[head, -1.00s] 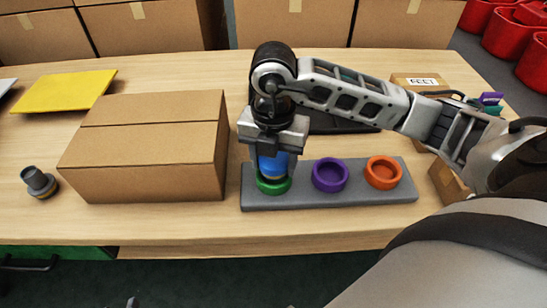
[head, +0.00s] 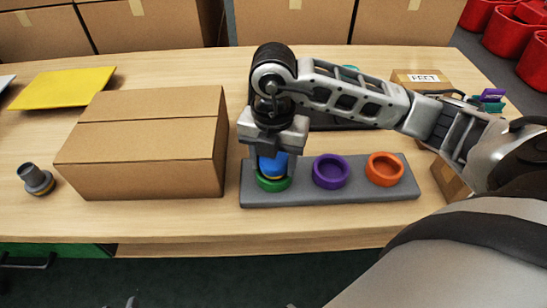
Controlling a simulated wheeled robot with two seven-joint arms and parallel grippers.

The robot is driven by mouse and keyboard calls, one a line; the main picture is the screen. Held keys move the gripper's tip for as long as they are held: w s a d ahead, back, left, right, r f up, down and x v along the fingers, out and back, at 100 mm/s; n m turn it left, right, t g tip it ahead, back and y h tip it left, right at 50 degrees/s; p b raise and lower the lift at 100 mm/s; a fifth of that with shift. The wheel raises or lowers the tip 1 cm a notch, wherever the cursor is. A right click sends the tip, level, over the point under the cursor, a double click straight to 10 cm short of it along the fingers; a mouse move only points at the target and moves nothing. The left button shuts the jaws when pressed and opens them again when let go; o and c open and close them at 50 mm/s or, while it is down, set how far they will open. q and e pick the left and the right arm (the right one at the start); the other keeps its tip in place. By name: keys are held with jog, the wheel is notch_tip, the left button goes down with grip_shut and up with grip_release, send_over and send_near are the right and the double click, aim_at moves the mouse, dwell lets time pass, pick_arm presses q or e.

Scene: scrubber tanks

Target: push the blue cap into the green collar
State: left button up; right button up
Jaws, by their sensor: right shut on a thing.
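The blue cap (head: 272,165) is upright in my right gripper (head: 272,155), which is shut on it and points straight down. The cap's lower end is at the green collar (head: 274,183), within its ring as seen from here; the exact depth cannot be told. The green collar is the left one of three on a grey base plate (head: 310,194). My fingers and wrist hide the cap's top.
A purple collar (head: 331,171) and an orange collar (head: 384,169) sit to the right on the same plate. A large cardboard box (head: 150,148) stands close on the left. A grey fitting (head: 37,180) stands at the far left; the table front is clear.

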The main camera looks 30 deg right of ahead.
jog(key=shift+f, duration=0.2)
dwell(0.6)
jog(key=o, duration=1)
jog(key=shift+f, duration=0.1)
jog(key=shift+o, duration=0.2)
jog(key=shift+s, duration=0.1)
jog(key=shift+s+d, duration=0.1)
jog(key=shift+c, duration=0.5)
jog(key=o, duration=0.4)
jog(key=shift+r, duration=0.3)
jog(key=shift+o, duration=0.9)
jog(key=shift+r+p, duration=0.3)
jog(key=shift+p, duration=0.15)
jog(key=shift+w+r+p, duration=0.2)
jog(key=shift+r+p, duration=2.1)
jog(key=shift+r, duration=0.75)
